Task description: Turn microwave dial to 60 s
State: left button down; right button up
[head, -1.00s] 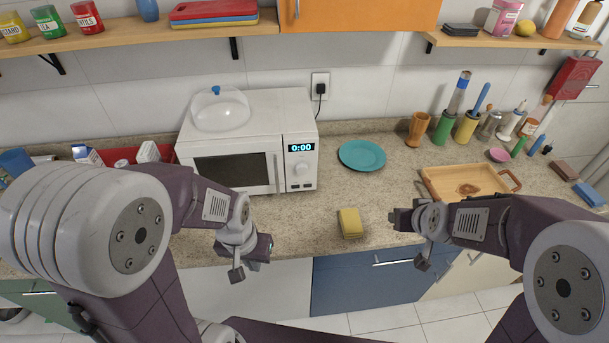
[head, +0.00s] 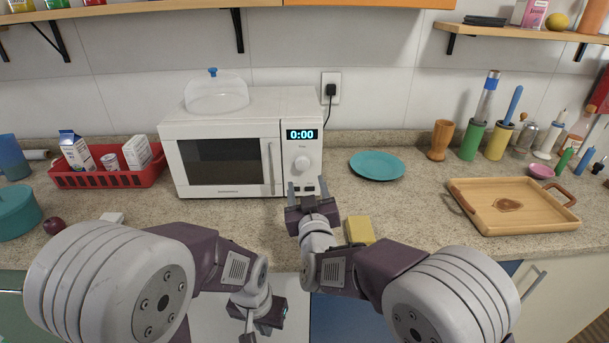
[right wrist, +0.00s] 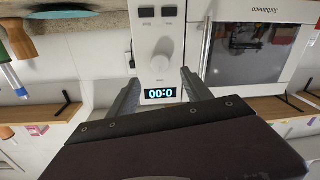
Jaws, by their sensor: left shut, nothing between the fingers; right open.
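The white microwave (head: 228,150) stands on the counter with its door closed. Its display (head: 301,134) reads 0:00. The round white dial (head: 302,163) sits below the display, and it also shows in the right wrist view (right wrist: 162,66). My right gripper (head: 307,186) is open and empty in front of the microwave's control panel, its fingers pointing at the panel just below the dial in the head view. The dial is apart from the fingers. My left gripper (head: 262,330) is shut and empty, low in front of the counter's front edge.
A yellow sponge (head: 359,230) lies close to my right gripper. A teal plate (head: 377,165) is right of the microwave. A wooden tray (head: 530,226) lies further right. A red basket (head: 100,179) is at left. A clear dome (head: 216,94) sits on top of the microwave.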

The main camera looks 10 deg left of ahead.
aim_at(302, 166)
jog(key=x, duration=0.8)
jog(key=shift+w, duration=0.1)
pick_arm(q)
jog(key=shift+a+r, duration=0.1)
jog(key=shift+r, duration=0.5)
pick_arm(e)
jog(key=shift+c, duration=0.4)
grip_shut()
jog(key=shift+f+m+b, duration=0.3)
jog(key=shift+m+b, duration=0.65)
jog(key=shift+m, duration=0.05)
jog(key=m+b, duration=0.3)
jog(key=m, duration=0.1)
jog(key=shift+f+m+b, duration=0.1)
jog(key=shift+m+b, duration=0.2)
jog(key=shift+b, duration=0.1)
jog(key=m+b, duration=0.2)
jog(key=m, duration=0.1)
jog(key=shift+a+m+t+b, duration=0.1)
jog(key=shift+m+t+b, duration=0.2)
jog(key=shift+m, duration=0.1)
pick_arm(q)
notch_tip(302, 166, down, 10)
jog(key=shift+r+b, duration=0.15)
jog(key=shift+b, duration=0.3)
pick_arm(e)
jog(key=shift+r+m, duration=0.2)
jog(key=shift+m, duration=0.6)
